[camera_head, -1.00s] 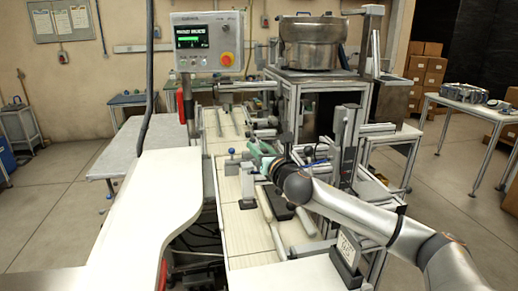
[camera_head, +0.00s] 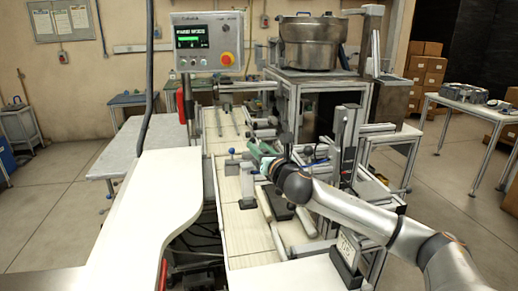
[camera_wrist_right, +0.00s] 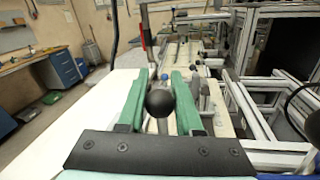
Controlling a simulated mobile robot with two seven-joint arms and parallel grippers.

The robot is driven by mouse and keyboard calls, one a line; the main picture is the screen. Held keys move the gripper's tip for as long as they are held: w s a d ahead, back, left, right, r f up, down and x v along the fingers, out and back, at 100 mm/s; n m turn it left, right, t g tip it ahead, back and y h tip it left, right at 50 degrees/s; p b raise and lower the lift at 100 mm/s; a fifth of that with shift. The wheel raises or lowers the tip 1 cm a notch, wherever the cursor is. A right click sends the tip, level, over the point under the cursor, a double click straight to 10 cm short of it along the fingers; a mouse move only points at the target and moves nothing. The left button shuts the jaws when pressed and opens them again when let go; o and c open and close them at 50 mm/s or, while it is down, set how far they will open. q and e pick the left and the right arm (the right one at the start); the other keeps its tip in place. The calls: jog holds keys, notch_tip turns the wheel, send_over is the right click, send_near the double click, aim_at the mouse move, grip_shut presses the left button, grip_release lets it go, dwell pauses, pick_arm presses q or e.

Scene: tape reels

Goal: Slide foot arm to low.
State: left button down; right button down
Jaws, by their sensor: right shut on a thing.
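My right gripper (camera_head: 259,153) is over the white conveyor bed in the head view, its green fingers pointing away from me and to the left. In the right wrist view, the green fingers (camera_wrist_right: 160,92) close around a black ball knob (camera_wrist_right: 160,104) on a light stem. The knob's ball sits between the pads, and my gripper is shut on it. I take this knob to be the handle of the foot arm; the rest of the arm is mostly hidden by my gripper and wrist. My left gripper is not in view.
A blue-knobbed clamp (camera_head: 232,152) stands just left of my gripper. A control panel (camera_head: 207,42) is behind it. A steel bowl (camera_head: 310,44) on a frame stands at the back right. Aluminium profiles flank my forearm. The white curved tabletop (camera_head: 150,205) at left is clear.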

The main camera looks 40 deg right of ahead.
notch_tip(320, 180, down, 4)
jog(key=shift+f+b, duration=0.1)
jog(key=shift+b, duration=0.85)
jog(key=c, duration=0.6)
grip_release()
jog(key=shift+c, duration=0.2)
jog(key=shift+o, duration=0.3)
jog(key=shift+s, duration=0.1)
